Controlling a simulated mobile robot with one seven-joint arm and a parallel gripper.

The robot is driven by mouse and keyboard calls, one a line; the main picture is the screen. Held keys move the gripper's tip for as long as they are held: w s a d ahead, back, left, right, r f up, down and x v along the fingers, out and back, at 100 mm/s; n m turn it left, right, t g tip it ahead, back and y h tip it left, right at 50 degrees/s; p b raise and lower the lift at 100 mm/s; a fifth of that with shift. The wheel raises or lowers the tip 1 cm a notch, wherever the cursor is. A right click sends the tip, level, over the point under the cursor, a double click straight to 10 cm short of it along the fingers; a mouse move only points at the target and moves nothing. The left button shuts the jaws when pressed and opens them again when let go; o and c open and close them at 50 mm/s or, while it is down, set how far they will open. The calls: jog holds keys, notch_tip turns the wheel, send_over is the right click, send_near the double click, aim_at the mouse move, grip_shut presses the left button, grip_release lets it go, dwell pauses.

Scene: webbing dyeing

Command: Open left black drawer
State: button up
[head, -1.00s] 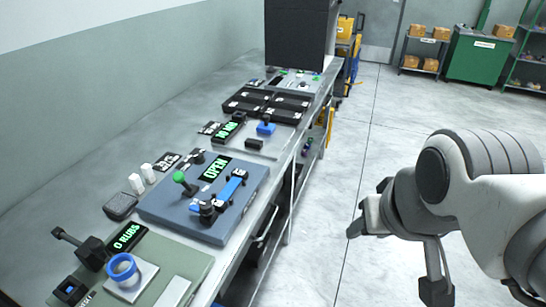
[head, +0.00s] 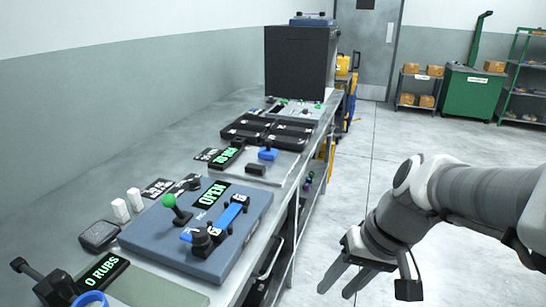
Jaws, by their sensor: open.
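No black drawer shows clearly as such. Below the near part of the grey bench there is a dark front with a bar-like handle (head: 270,262), partly hidden by the bench edge and cut off by the frame. I cannot tell whether it is the left black drawer or whether it is shut. My gripper (head: 334,291) is open and empty at the lower middle right, over the floor. It is to the right of the bench and of the dark front, apart from both, with its fingers pointing down and left.
The bench (head: 262,187) carries a blue-grey panel (head: 165,240) with a green-knobbed lever and an OPEN display, black trays (head: 268,132) and a large black box (head: 296,65). Shelves (head: 418,88) and a green cabinet (head: 470,92) stand far back. The floor (head: 350,180) beside the bench is clear.

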jog(key=w+f+m+g+y, duration=0.1)
jog(key=w+f+y, duration=0.6)
jog(key=w, duration=0.1)
jog(key=m+t+y, duration=0.3)
jog(key=t+y, duration=0.1)
jog(key=t, duration=0.1)
send_near(274, 255)
jog(key=x, duration=0.3)
jog(key=b+x, duration=0.1)
jog(key=x, duration=0.2)
jog(key=b+x, duration=0.1)
jog(key=x, duration=0.3)
jog(key=shift+f, duration=0.3)
jog(key=shift+c, duration=0.3)
grip_shut()
dwell(0.4)
